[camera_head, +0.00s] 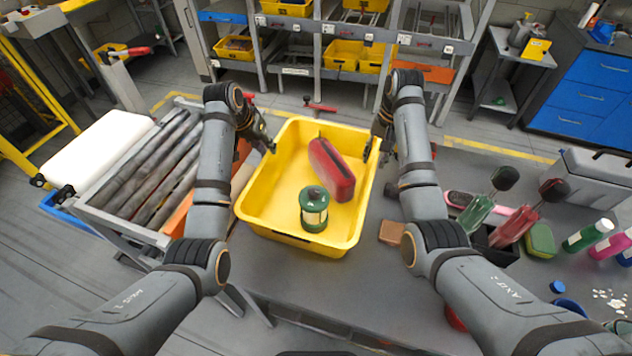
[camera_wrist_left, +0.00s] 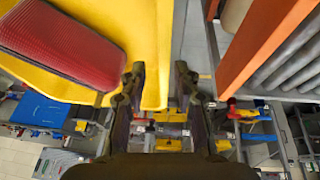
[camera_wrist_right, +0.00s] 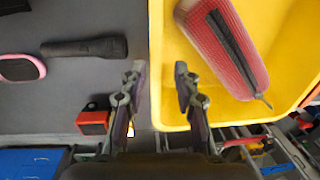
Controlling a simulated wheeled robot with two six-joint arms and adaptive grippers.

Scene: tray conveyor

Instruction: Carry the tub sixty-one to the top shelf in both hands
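The yellow tub (camera_head: 256,205) stands in the middle of the head view, at the grey bench. A red rounded case (camera_head: 332,170) and a green lantern (camera_head: 314,209) are inside it. No number is readable on the tub. My left gripper (camera_head: 268,142) is at the tub's left rim; in the left wrist view its fingers (camera_wrist_left: 158,77) are apart, with the rim between them. My right gripper (camera_head: 373,148) is at the right rim; in the right wrist view its fingers (camera_wrist_right: 158,76) are apart, one on each side of the rim. Contact with the rim is not clear.
A shelf rack (camera_head: 320,45) with yellow tubs stands at the back. A roller conveyor (camera_head: 150,170) with a white tray is left. Bottles, a brown block (camera_head: 392,232) and tools crowd the bench on the right. Grey floor lies between tub and rack.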

